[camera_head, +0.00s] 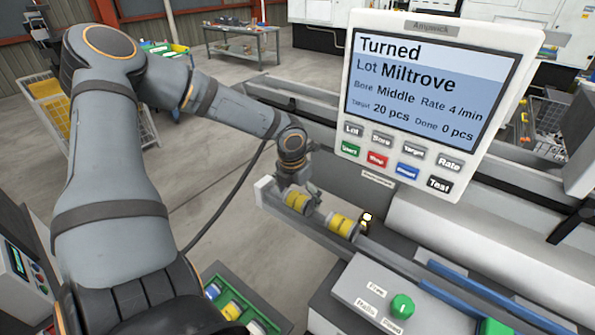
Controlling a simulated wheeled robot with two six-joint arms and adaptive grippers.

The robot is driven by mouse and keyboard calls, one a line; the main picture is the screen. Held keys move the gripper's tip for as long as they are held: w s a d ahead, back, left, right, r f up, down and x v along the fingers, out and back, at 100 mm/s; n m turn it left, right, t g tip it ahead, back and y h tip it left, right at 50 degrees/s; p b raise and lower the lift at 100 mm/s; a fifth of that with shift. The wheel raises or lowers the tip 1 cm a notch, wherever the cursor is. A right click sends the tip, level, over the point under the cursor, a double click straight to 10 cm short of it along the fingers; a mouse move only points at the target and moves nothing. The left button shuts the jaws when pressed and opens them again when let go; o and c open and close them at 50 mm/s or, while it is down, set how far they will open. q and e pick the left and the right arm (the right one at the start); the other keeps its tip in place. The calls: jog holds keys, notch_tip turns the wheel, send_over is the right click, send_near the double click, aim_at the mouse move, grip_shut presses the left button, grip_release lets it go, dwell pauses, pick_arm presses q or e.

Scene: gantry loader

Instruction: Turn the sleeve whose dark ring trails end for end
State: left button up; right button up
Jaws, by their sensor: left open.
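Two yellow sleeves lie in line on the narrow rail (266,189) at the middle of the head view. The left sleeve (297,201) is under my left gripper (300,189), and the other sleeve (341,223) lies to its right, apart from it. Both show yellow bodies with greyish end bands. Which end carries a dark ring is too small to tell. My left gripper is open at the left sleeve, partly covering it. Whether its fingers touch the sleeve cannot be told. My right gripper is not in view.
A display panel (430,95) reading "Turned" hangs above the rail. A control box with a green knob (402,306) is in front. A green tray (246,300) holds more sleeves at lower left.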

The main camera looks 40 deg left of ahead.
pick_arm(q)
notch_tip(320, 180, up, 18)
jog(key=s+p, duration=0.1)
jog(key=p, duration=0.1)
jog(key=shift+s+d+f+p, duration=0.15)
jog(key=shift+s+f+p, duration=0.05)
jog(key=shift+s+p, duration=0.2)
dwell(1.0)
